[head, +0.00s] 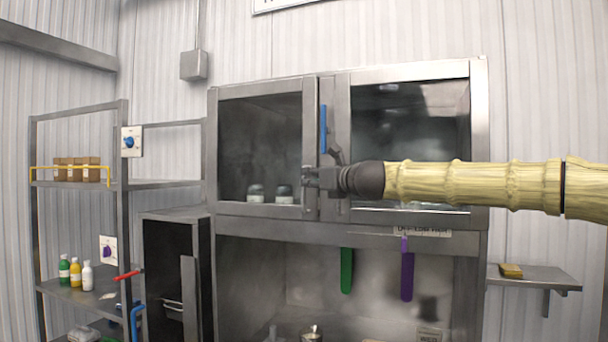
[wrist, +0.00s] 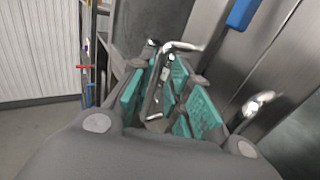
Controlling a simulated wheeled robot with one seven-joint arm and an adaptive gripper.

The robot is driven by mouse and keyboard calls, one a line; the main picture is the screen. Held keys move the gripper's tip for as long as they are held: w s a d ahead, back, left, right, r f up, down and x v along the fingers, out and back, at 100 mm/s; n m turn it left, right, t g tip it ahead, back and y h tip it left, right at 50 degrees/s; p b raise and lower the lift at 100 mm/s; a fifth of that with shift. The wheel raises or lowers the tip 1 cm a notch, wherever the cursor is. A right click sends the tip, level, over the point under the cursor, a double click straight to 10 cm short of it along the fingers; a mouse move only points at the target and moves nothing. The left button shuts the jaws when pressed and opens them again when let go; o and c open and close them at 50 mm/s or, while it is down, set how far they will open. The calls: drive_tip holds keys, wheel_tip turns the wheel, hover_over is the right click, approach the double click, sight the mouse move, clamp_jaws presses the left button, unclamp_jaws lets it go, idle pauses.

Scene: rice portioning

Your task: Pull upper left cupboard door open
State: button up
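The upper left cupboard door (head: 260,145) is a dark glass pane in a steel frame. It looks shut, flush with the cupboard front. My gripper (head: 308,178) is at the door's right edge, low down, and hides most of the handle in the head view. In the wrist view, the bent metal handle (wrist: 185,46) reaches in between the teal-padded fingers of my gripper (wrist: 166,82). The fingers stand apart around the bar, and a gap shows beside it.
The right cupboard door (head: 410,130) has a blue strip (head: 323,128) beside it and a second metal handle (wrist: 258,102) close to my right finger. A shelf rack (head: 123,200) stands left. Green (head: 346,270) and purple (head: 407,275) strips hang below the doors.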

sight(304, 177)
drive_tip(key=shift+p+x, duration=0.55)
drive_tip(key=shift+x, duration=1.45)
clamp_jaws()
